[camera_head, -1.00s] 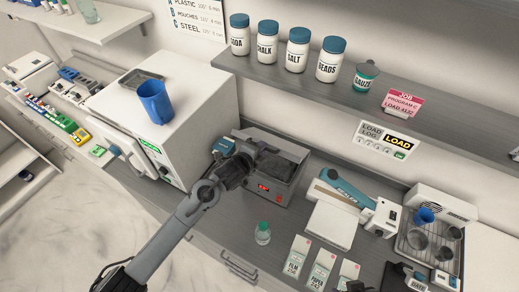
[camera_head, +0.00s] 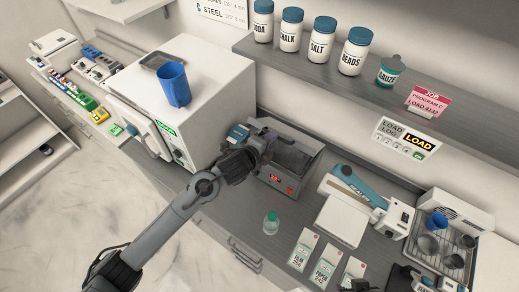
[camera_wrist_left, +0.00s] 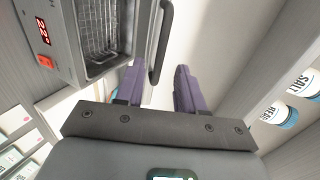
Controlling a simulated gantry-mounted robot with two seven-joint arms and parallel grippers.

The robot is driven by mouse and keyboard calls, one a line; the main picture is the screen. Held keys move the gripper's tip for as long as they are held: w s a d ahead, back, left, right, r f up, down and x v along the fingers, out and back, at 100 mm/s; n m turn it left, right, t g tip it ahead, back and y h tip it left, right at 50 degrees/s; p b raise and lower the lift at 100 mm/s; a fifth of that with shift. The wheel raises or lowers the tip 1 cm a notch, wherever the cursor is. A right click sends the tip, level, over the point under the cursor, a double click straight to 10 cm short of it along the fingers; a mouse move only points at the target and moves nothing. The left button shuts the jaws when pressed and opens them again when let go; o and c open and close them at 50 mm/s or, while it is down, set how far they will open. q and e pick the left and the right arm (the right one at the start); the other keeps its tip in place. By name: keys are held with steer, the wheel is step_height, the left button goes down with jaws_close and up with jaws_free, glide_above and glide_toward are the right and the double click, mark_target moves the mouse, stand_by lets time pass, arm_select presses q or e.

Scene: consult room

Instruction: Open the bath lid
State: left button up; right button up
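The bath (camera_head: 277,185) is a grey metal box with a red display, on the counter right of the white cabinet. Its dark, basin-like top shows in the head view. In the left wrist view the bath (camera_wrist_left: 48,25) is at upper left, with a wire basket (camera_wrist_left: 100,30) visible inside and a dark bar handle (camera_wrist_left: 165,45) along its right side. I cannot tell how far the lid is raised. My left gripper (camera_wrist_left: 158,80) is open at the bath's left end (camera_head: 262,145); the handle's lower end shows between its purple fingers, with no grip on it. My right gripper is not seen.
A white cabinet (camera_head: 210,85) with a blue cup (camera_head: 174,85) on top stands close left of the bath. A green-capped bottle (camera_head: 271,223) stands in front. A blue-handled sealer (camera_head: 352,195) is right. A shelf of jars (camera_head: 321,42) hangs above.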

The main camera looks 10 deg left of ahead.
arm_select(q)
steer(key=v, duration=0.6)
steer(key=shift+s+r+b, duration=0.15)
steer(key=shift+s+b, duration=0.05)
steer(key=shift+b, duration=0.15)
